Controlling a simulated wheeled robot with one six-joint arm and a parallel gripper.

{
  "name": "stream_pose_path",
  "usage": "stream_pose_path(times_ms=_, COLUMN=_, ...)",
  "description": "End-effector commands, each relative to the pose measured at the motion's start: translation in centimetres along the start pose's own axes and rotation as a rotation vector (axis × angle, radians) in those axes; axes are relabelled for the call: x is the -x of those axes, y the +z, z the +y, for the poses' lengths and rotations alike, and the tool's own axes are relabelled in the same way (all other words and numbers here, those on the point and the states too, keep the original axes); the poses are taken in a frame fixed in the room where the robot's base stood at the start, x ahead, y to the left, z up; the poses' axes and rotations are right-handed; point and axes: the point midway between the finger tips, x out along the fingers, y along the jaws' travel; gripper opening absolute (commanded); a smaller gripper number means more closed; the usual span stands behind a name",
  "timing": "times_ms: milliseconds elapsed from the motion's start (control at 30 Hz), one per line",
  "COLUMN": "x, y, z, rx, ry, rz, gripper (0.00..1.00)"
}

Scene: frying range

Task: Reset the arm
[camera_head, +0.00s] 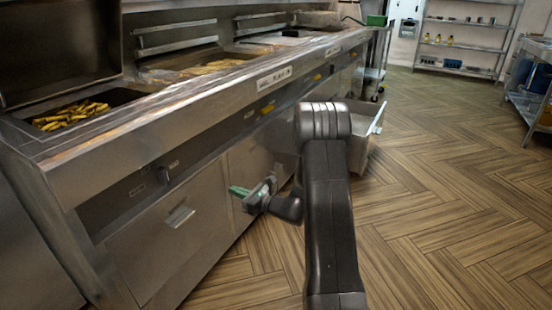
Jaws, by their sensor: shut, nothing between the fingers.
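My dark arm rises from the bottom of the view, with its bend at the top near the middle. My gripper (240,191) hangs to the left of the arm, in front of the steel lower doors of the frying range (150,235). Its green-tipped fingers point left. It is shut with nothing in it. It looks close to the door, but I cannot tell whether it touches.
Fries (70,116) lie in a well on the range top at left, with more fries farther along. Shelves (465,45) stand at the back. The wooden floor (450,200) at right is clear.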

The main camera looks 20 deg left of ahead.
Motion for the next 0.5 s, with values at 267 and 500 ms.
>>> stream_pose_path(times_ms=267, x=0.0, y=0.0, z=0.0, rx=0.000, ry=0.000, rz=0.000, gripper=0.00)
stream_pose_path(times_ms=500, x=-2.1, y=-0.2, z=0.1, rx=0.003, ry=0.003, rz=0.000, gripper=0.00)
